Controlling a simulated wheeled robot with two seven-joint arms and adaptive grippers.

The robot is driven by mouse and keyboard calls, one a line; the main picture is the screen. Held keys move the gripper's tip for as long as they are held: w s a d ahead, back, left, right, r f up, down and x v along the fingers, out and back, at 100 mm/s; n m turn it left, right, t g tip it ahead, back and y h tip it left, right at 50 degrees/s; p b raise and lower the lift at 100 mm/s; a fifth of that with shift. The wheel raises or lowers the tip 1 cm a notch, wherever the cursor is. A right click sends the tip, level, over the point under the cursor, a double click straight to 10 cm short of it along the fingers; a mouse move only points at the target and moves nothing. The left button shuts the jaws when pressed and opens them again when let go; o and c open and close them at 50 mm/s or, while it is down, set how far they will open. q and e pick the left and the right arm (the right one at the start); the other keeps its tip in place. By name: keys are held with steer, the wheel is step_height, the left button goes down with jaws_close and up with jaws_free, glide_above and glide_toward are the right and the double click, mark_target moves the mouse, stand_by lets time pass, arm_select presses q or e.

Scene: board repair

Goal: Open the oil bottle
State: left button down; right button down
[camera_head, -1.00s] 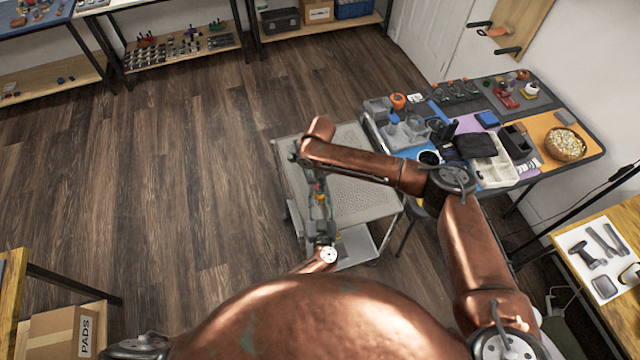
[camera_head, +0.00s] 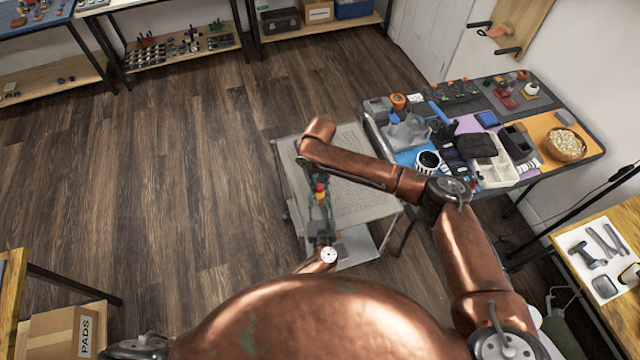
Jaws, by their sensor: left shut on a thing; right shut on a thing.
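The oil bottle (camera_head: 321,198) is small in the view, with a red top and yellow and green parts below it. It is held above the grey cart, between my two grippers. My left gripper (camera_head: 321,213) comes up from below and is shut on the bottle's lower part. My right gripper (camera_head: 318,180) reaches in from the upper side and is shut at the red top. The fingers hide much of the bottle, and I cannot tell whether the cap is loose.
The grey perforated cart (camera_head: 362,185) stands under my arms, its top mostly bare. A crowded worktable (camera_head: 590,150) is at the right, with a bowl (camera_head: 565,145) and a white tray (camera_head: 492,172). Open wooden floor (camera_head: 170,190) lies to the left.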

steer(key=n, duration=0.6)
steer(key=shift+w, duration=0.1)
steer(key=n, duration=0.3)
steer(key=shift+n, duration=0.4)
steer(key=n, duration=0.3)
steer(key=shift+r+n, duration=0.1)
steer(key=shift+n, duration=0.3)
steer(key=n, duration=0.9)
steer(key=shift+n, duration=0.4)
steer(key=n, duration=0.3)
steer(key=shift+n, duration=0.4)
steer(key=n, duration=0.3)
steer(key=shift+n, duration=0.4)
steer(key=n, duration=0.4)
steer(key=shift+n, duration=0.4)
